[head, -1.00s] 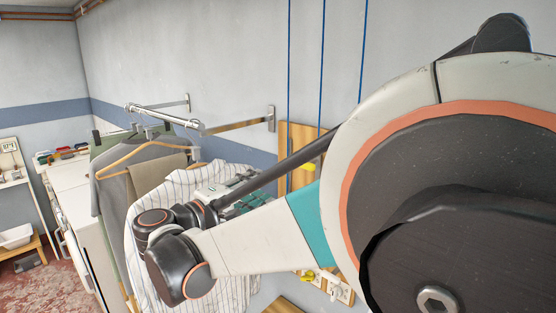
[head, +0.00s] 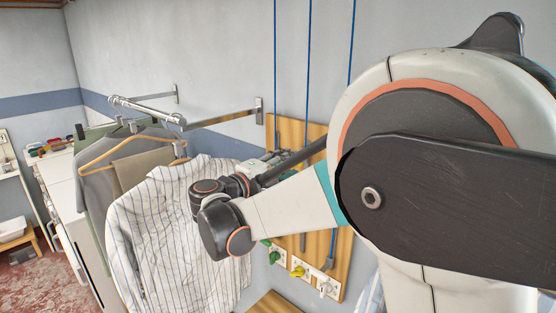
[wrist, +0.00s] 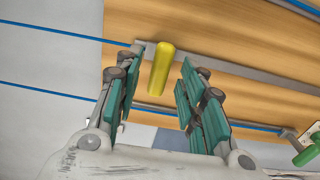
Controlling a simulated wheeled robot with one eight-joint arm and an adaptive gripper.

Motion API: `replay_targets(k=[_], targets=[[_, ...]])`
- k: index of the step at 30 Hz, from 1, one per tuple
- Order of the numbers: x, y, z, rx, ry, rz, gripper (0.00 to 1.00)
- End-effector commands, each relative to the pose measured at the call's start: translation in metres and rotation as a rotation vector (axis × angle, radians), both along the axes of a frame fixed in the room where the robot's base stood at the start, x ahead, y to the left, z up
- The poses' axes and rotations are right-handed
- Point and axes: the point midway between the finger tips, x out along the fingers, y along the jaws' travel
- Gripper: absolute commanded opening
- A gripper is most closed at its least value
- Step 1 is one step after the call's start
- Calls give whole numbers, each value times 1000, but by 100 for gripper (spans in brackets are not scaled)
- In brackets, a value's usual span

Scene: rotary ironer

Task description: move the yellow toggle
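In the wrist view, a yellow toggle (wrist: 160,68) stands out from a grey metal strip on a wooden board. My gripper (wrist: 163,57) is open, with its green-padded fingers on either side of the toggle and visible gaps to both. Nothing is held. In the head view, my gripper (head: 268,164) is partly hidden behind my arm, in front of the board (head: 290,132). This toggle is hidden there by my arm.
Low on the board are a green knob (head: 274,256), a yellow knob (head: 298,272) and a white plug-like piece (head: 328,288). Blue cords (head: 308,65) run up the wall. A striped shirt (head: 165,225) hangs on a rail at left.

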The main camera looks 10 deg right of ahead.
Motion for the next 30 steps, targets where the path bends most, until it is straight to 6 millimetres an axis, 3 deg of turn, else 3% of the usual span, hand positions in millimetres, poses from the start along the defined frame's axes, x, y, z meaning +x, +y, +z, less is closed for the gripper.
replay_targets(k=[6, 17, 22, 30], targets=[[13, -19, 0, 0, 0, -1, 37], [16, -22, 0, 0, 0, 0, 37], [16, -22, 0, 0, 0, 0, 0], [16, -22, -3, 0, 0, 0, 0]])
